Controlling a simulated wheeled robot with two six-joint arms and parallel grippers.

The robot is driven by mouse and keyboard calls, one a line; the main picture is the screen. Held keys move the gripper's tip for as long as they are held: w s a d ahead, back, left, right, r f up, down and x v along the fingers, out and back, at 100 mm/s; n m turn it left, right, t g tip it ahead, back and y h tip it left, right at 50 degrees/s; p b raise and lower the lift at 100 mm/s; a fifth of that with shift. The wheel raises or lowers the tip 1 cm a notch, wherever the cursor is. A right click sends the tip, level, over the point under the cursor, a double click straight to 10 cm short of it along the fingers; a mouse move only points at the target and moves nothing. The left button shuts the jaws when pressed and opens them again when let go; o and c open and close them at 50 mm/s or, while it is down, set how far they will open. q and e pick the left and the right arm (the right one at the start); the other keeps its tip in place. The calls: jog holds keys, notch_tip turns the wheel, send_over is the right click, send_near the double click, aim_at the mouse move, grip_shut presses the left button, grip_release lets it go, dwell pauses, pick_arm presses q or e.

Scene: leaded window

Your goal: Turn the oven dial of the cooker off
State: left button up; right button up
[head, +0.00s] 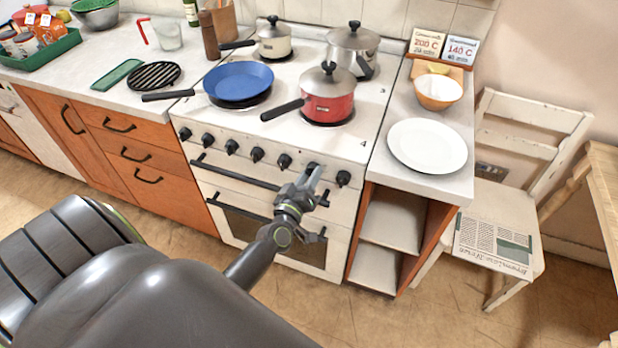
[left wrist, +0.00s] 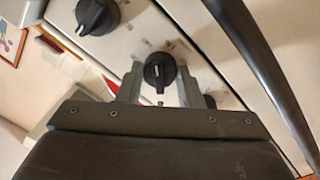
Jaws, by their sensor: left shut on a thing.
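The cooker (head: 200,125) is white, with a row of several black dials along its front panel. My left gripper (head: 312,174) reaches the panel at the second dial from the right. In the left wrist view this black dial (left wrist: 159,72) sits between the two fingers, and my left gripper (left wrist: 160,85) is shut on it. A pale mark shows on the dial; the printing around it is too small to read. The rightmost dial (head: 343,178) stands free beside the gripper. My right gripper is not in view.
A dark oven handle (head: 235,174) runs below the dials. A red pot (head: 328,105), a blue pan (head: 240,82) and other pots stand on the hob. A white plate (head: 427,146) lies on the right counter. A chair (head: 512,205) holding a newspaper stands at the right.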

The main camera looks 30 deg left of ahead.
pick_arm(q)
jog(key=n, duration=0.3)
jog(key=shift+n+b, duration=0.3)
jog(key=shift+n, duration=0.1)
jog(key=n, duration=0.3)
jog(key=shift+n+y, duration=0.3)
jog(key=shift+n, duration=0.1)
jog(key=n+b, duration=0.1)
jog(key=n, duration=0.3)
jog(key=shift+d, duration=0.1)
jog(key=n, duration=0.3)
jog(key=shift+n+y, duration=0.3)
jog(key=shift+n, duration=0.1)
jog(key=n, duration=0.5)
jog(key=shift+n+y+b, duration=0.35)
jog(key=shift+n+y, duration=0.05)
jog(key=n, duration=0.5)
jog(key=shift+n+g, duration=0.4)
jog(key=o, duration=1)
